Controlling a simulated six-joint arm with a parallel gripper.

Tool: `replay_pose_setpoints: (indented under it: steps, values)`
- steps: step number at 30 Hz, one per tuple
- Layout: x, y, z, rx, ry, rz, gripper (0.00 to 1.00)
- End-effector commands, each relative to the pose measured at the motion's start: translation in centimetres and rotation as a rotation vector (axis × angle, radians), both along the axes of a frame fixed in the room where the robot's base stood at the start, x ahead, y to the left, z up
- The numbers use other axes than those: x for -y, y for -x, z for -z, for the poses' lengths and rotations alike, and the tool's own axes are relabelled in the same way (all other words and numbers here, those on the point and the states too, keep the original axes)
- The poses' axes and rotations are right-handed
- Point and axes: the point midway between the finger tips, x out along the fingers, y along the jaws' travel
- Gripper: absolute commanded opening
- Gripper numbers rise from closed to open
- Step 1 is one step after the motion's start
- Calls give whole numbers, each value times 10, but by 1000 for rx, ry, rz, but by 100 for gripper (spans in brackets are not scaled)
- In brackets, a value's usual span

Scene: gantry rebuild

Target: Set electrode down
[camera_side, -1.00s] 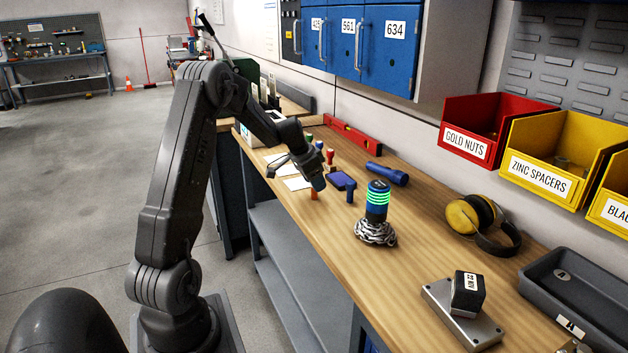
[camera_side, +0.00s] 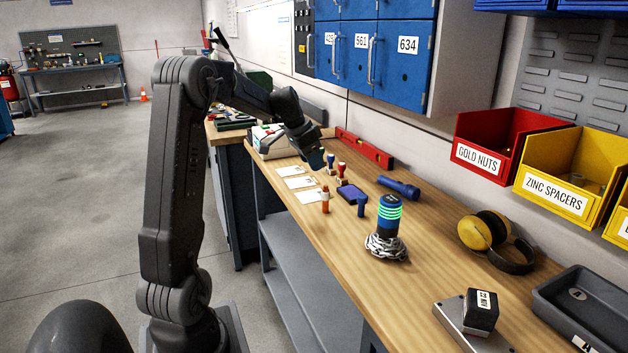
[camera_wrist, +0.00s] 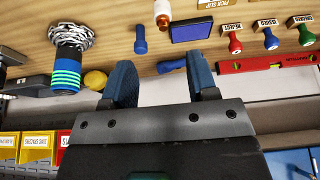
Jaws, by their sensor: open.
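A small orange-copper rod with a pale band (camera_side: 325,199), which looks like the electrode, stands upright on the wooden bench (camera_side: 420,262) beside the white cards. In the wrist view the electrode (camera_wrist: 162,12) is at the top edge, partly cut off. My gripper (camera_side: 318,160) is above and behind it in the side view, apart from it. In the wrist view my gripper (camera_wrist: 160,64) has its two blue fingers spread with nothing between them.
A blue ink pad (camera_side: 352,195), a small blue cylinder (camera_side: 361,206) and several stamps (camera_side: 341,171) are close by. A red level (camera_side: 364,148) lies at the back.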

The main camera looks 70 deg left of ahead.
Motion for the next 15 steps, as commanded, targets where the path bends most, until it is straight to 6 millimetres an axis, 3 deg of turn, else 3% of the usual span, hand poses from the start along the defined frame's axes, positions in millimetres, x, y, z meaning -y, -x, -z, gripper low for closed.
replay_pose_setpoints:
  steps: [2, 4, 8, 12, 15]
  values:
    - [22, -3, -10, -1, -4, 9, 53]
    - [56, -6, -20, -5, -7, 17, 53]
    - [146, 1, -41, -9, -15, 26, 53]
    - [237, 36, -51, 4, -26, 28, 53]
    - [288, 70, -50, 26, -28, 26, 53]
